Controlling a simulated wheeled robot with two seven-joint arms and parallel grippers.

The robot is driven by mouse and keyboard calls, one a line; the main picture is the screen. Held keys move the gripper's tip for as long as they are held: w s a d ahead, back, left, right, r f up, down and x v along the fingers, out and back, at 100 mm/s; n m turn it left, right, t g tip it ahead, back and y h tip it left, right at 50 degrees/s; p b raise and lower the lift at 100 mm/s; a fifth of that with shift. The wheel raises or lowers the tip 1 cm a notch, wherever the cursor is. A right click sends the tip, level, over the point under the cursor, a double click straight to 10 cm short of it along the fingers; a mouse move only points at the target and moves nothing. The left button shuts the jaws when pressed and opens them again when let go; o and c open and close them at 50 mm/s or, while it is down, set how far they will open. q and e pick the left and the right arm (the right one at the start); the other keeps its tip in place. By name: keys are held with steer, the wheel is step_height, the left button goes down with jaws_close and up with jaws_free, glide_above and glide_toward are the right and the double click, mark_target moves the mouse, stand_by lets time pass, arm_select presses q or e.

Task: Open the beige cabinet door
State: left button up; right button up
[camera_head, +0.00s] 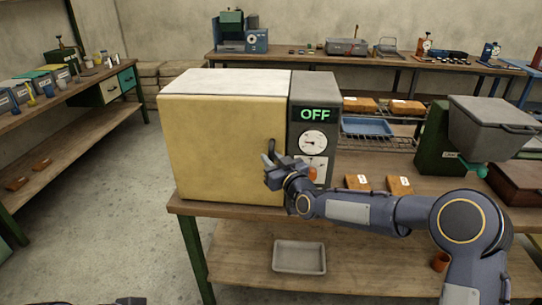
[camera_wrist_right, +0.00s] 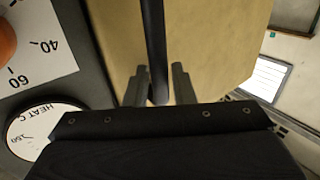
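The beige cabinet door (camera_head: 222,150) is the wide front of a box-shaped oven on the workbench, and it looks closed. Its dark upright handle (camera_head: 271,148) is near the door's right edge; in the right wrist view the handle (camera_wrist_right: 154,35) runs down between my fingers. My right gripper (camera_head: 270,164) is at the handle's lower part. In the wrist view its two fingers (camera_wrist_right: 158,86) stand on either side of the bar, with a small gap showing on the right, so it looks open. My left gripper does not show.
A grey panel (camera_head: 314,93) with a green OFF display and dials is right of the door. A grey hopper machine (camera_head: 490,124) stands on the right. A tray (camera_head: 299,257) is on the lower shelf. Open floor (camera_head: 110,215) lies left of the bench.

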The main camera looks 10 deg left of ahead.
steer(key=shift+w+a, duration=0.2)
steer(key=shift+w, duration=0.1)
jaws_close()
steer(key=shift+s+f, duration=0.1)
